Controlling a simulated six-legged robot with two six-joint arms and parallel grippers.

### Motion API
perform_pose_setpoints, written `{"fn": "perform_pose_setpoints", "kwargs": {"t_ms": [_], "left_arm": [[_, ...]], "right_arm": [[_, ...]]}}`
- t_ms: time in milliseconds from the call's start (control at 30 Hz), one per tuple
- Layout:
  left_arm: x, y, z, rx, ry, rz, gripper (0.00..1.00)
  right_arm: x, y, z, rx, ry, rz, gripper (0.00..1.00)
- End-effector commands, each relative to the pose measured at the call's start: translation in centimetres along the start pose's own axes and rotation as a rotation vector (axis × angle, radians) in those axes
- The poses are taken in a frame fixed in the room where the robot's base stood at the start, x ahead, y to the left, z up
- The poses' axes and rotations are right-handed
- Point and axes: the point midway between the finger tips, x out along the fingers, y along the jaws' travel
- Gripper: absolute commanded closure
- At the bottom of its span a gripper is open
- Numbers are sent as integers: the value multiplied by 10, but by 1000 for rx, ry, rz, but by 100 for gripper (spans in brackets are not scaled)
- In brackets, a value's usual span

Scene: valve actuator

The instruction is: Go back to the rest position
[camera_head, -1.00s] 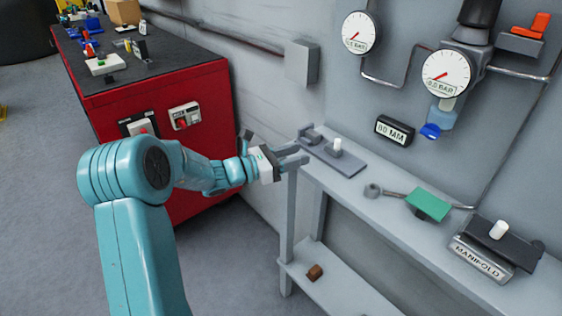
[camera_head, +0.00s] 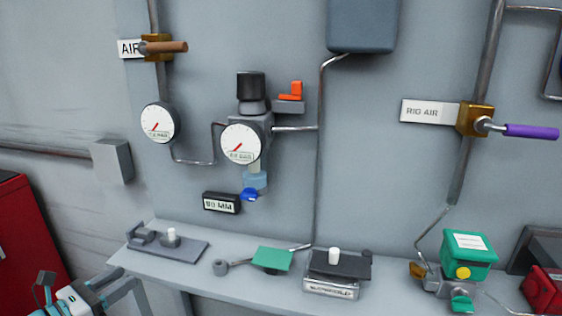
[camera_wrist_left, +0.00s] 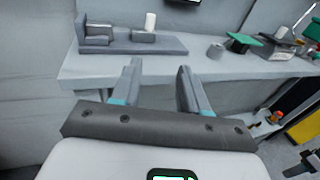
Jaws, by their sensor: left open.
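My left gripper (camera_head: 74,282) is at the bottom left corner of the head view, beside the left end of the grey bench (camera_head: 205,276). In the left wrist view its two fingers (camera_wrist_left: 158,70) stand apart with nothing between them. They point toward the bench edge, below a grey plate with a block and a white knob (camera_wrist_left: 140,42). That plate also shows in the head view (camera_head: 185,250). My right gripper is in neither view.
Gauges (camera_head: 241,143), a purple-handled valve (camera_head: 530,131) and pipes are on the wall. A green part (camera_head: 272,258), a dark-topped manifold block (camera_head: 335,270) and a green box (camera_head: 468,247) are along the bench. A red cabinet (camera_head: 30,240) stands at the left.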

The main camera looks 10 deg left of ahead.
Motion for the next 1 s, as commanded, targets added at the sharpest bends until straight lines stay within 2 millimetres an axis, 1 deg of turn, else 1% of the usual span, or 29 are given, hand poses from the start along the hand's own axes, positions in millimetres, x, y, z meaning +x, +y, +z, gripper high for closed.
{"fn": "perform_pose_setpoints", "kwargs": {"t_ms": [33, 67, 100, 133, 167, 200, 267, 300, 367, 400, 467, 500, 567, 600, 700, 733, 800, 867, 1000], "left_arm": [[9, -15, -18, 1, 55, -43, 56], [14, -25, -31, 9, 99, -74, 56], [20, -43, -53, 23, 168, -127, 56], [24, -58, -70, 42, 225, -174, 56], [28, -76, -89, 65, 284, -228, 56], [29, -100, -114, 104, 364, -305, 56], [26, -136, -150, 184, 478, -433, 56], [21, -160, -174, 251, 548, -528, 56], [9, -197, -207, 379, 642, -689, 56], [-3, -222, -228, 488, 694, -812, 56], [-25, -256, -259, 703, 743, -1023, 56], [-39, -276, -276, 877, 741, -1170, 56], [-53, -298, -293, 1131, 686, -1350, 56], [-58, -310, -301, 1288, 622, -1443, 56], [-61, -337, -310, 1604, 424, -1587, 56], [-61, -344, -311, 1675, 364, -1611, 56], [-60, -356, -311, 1793, 254, -1638, 56], [-59, -364, -311, 1851, 194, -1647, 56], [-58, -367, -311, 1889, 156, -1646, 56]], "right_arm": [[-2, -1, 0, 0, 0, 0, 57], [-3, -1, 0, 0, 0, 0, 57], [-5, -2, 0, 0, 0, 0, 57], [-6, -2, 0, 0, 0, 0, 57], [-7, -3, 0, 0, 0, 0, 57], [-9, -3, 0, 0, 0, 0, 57], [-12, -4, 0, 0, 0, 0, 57], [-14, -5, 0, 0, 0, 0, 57], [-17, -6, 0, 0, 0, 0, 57], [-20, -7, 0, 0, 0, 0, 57], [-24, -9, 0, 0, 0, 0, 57], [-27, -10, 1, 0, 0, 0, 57], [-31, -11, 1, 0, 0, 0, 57], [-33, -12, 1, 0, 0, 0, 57], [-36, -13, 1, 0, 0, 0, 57], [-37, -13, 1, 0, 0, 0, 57], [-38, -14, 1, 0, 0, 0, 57], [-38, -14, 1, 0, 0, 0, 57], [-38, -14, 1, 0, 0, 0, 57]]}}
